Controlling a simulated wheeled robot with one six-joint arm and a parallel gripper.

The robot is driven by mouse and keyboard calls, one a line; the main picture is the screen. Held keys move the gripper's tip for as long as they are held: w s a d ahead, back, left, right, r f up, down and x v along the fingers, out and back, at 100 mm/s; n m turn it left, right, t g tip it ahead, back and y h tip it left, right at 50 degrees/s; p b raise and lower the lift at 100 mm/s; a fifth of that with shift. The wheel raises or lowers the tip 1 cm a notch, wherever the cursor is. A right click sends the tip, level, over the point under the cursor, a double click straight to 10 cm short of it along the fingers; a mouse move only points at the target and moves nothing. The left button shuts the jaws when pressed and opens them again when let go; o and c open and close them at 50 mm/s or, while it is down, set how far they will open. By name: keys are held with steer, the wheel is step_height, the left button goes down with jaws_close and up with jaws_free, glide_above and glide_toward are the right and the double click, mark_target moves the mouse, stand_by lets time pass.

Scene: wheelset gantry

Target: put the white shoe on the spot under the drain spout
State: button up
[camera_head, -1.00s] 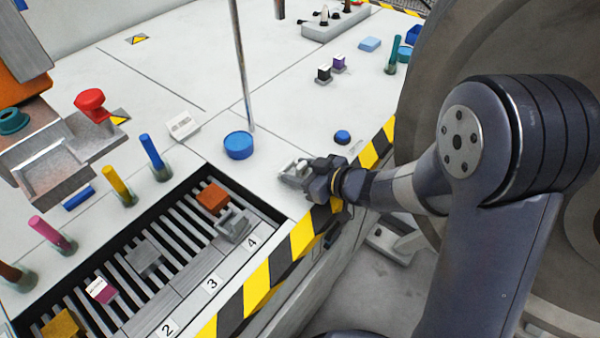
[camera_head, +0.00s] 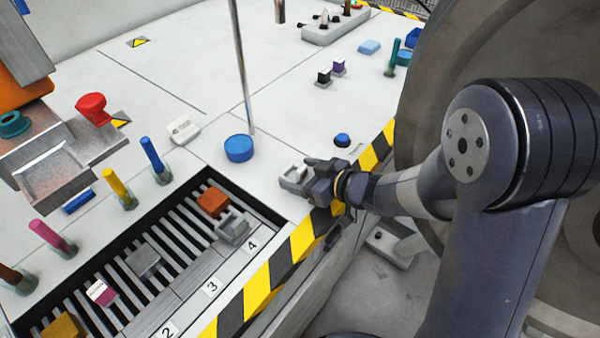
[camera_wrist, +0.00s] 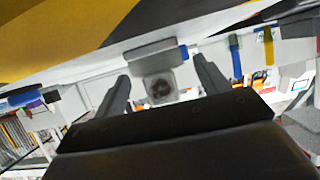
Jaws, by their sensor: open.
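A pale, notched block, which looks like the white shoe (camera_head: 293,178), stands on the white table top near its striped edge. My gripper (camera_head: 313,172) is open just right of it in the head view. In the wrist view a grey-white block with a dark round mark (camera_wrist: 158,82) shows between and beyond the spread fingers of my gripper (camera_wrist: 163,88). I cannot tell whether the fingers touch it. I cannot tell for sure which part is the drain spout; a brown pipe end (camera_head: 279,11) hangs at the top. The spot under it is not clearly seen.
A blue puck (camera_head: 239,148) and a thin metal pole (camera_head: 240,65) stand left of my gripper. A slotted tray (camera_head: 180,283) with several blocks, including a grey notched one (camera_head: 233,229), lies in front. A blue button (camera_head: 342,140) is behind my gripper.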

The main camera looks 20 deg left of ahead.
steer(key=p+v, duration=0.2)
steer(key=v, duration=0.8)
steer(key=shift+s+d+r, duration=0.15)
steer(key=shift+s+d, duration=0.05)
steer(key=shift+d, duration=0.5)
